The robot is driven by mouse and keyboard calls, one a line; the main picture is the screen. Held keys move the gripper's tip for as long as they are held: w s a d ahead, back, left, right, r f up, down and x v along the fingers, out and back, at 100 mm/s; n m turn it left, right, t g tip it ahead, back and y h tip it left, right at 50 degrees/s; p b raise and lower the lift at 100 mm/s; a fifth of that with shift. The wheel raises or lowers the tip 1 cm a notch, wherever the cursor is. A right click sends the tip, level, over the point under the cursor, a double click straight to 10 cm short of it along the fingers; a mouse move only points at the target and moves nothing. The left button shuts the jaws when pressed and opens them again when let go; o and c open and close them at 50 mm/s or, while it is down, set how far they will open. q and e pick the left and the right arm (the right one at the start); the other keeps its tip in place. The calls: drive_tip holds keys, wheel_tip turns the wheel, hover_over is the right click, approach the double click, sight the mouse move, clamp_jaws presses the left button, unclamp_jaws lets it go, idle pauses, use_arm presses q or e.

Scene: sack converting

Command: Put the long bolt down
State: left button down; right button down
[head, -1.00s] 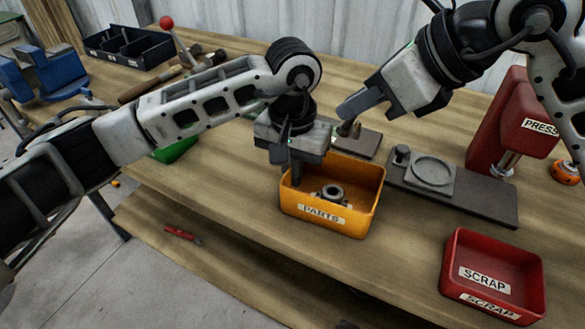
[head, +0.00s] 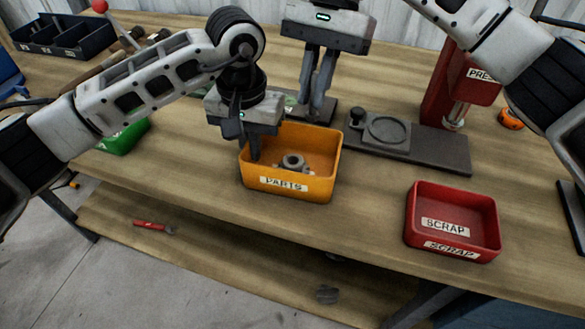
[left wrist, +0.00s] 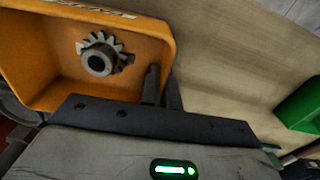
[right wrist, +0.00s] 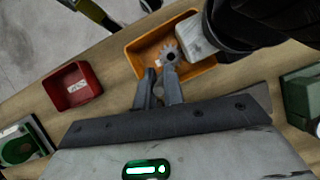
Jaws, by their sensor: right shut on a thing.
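My right gripper (head: 316,112) points down over a small dark plate (head: 328,109) behind the orange PARTS bin (head: 320,186). Its fingers are close together in the right wrist view (right wrist: 157,100). I take the thing in them to be the long bolt, but the fingers hide it and I cannot make it out. My left gripper (head: 254,158) points down at the left wall of the bin. In the left wrist view its fingers (left wrist: 163,75) are near the bin wall, and their gap is unclear. A toothed gear (left wrist: 100,57) lies inside the bin.
A red SCRAP bin (head: 411,216) stands at the front right. The grey fixture base (head: 445,155) with a round dish and the red press (head: 452,95) are at the right. A green bin (head: 124,138) is at the left. The table between the PARTS and SCRAP bins is clear.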

drive_tip(key=shift+d+n+h, duration=0.3)
drive_tip(key=shift+n+h, duration=0.1)
drive_tip(key=shift+n, duration=0.5)
hover_over(313, 163)
wheel_tip(313, 163, down, 10)
drive_tip(key=shift+f, duration=0.1)
drive_tip(key=c, duration=1.5)
unclamp_jaws()
drive_tip(key=v, duration=1.2)
drive_tip(key=shift+a, duration=0.1)
